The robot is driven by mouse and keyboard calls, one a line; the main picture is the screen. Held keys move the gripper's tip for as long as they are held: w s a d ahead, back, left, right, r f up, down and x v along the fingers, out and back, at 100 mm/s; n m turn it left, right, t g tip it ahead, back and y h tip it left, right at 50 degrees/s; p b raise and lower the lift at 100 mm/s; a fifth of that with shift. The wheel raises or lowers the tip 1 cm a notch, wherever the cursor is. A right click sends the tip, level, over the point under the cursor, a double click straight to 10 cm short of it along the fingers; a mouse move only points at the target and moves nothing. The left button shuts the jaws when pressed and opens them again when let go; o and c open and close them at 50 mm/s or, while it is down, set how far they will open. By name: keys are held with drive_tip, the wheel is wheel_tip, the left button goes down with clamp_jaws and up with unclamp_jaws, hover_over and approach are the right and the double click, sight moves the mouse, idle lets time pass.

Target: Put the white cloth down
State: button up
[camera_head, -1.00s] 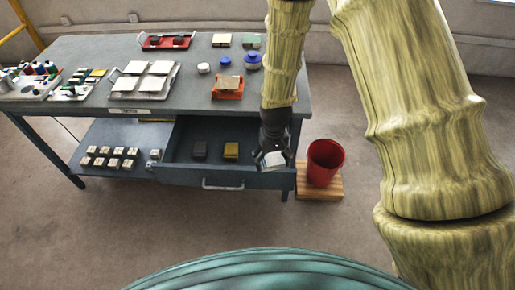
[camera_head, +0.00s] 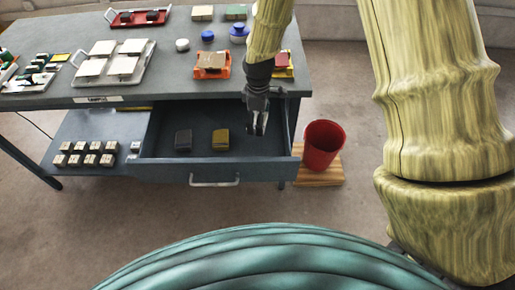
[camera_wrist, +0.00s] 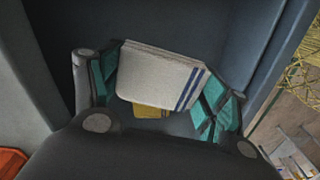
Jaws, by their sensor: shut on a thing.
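The white cloth (camera_wrist: 155,78) is folded, with blue stripes near its right edge, and sits between the teal finger pads in the wrist view. My gripper (camera_head: 257,128) is shut on it and points down over the right part of the open drawer (camera_head: 265,170). In the head view the cloth is mostly hidden by the fingers. The yellow one shows partly behind the white cloth in the wrist view (camera_wrist: 150,111).
The table top (camera_head: 150,30) above holds a white tray (camera_head: 82,85) of tiles, a red tray (camera_head: 115,22), an orange holder (camera_head: 213,74) and jars. Small blocks (camera_head: 92,159) stand on the lower shelf. A red bin (camera_head: 322,146) on a wooden board stands right of the drawer.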

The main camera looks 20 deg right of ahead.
sight(259, 141)
drive_tip(key=n, duration=0.1)
drive_tip(key=w+f+n+b, duration=0.1)
drive_tip(key=shift+d+n, duration=0.25)
drive_tip(key=shift+n, duration=0.05)
drive_tip(key=shift+f, duration=0.15)
drive_tip(key=shift+f+p, duration=0.7)
drive_tip(key=shift+f, duration=4.05)
drive_tip(key=shift+f, duration=0.15)
drive_tip(key=o, duration=1.3)
drive_tip(key=shift+o, duration=0.2)
drive_tip(key=shift+r+b, duration=1.1)
drive_tip(key=shift+r, duration=5.05)
